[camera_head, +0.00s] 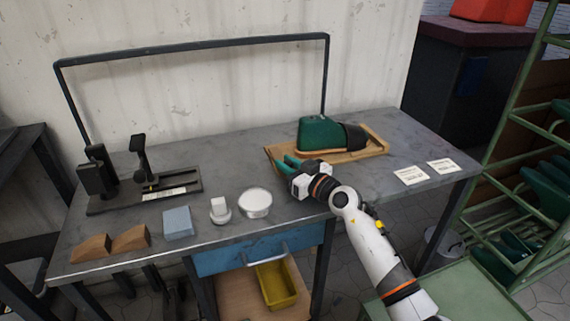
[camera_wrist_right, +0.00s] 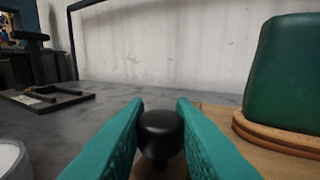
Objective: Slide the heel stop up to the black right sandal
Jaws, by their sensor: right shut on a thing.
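A dark green, foot-shaped form with a black band at its right end, the sandal (camera_head: 322,133), lies on a wooden board (camera_head: 374,152) at the back right of the bench. Its green end and layered brown sole (camera_wrist_right: 285,138) show at the right of the right wrist view. My right gripper (camera_head: 288,161) is at the board's left end, its teal fingers shut on a black round knob (camera_wrist_right: 160,134), which I take as the heel stop's. The rest of the stop is mostly hidden. A gap separates knob and sole. My left gripper is not in view.
The grey bench holds a black stand (camera_head: 145,178), two brown wedges (camera_head: 111,241), a blue block (camera_head: 178,222), a white piece (camera_head: 219,209) and a white bowl (camera_head: 255,203). Two white cards (camera_head: 409,175) lie at the right. A green rack (camera_head: 520,170) stands beyond.

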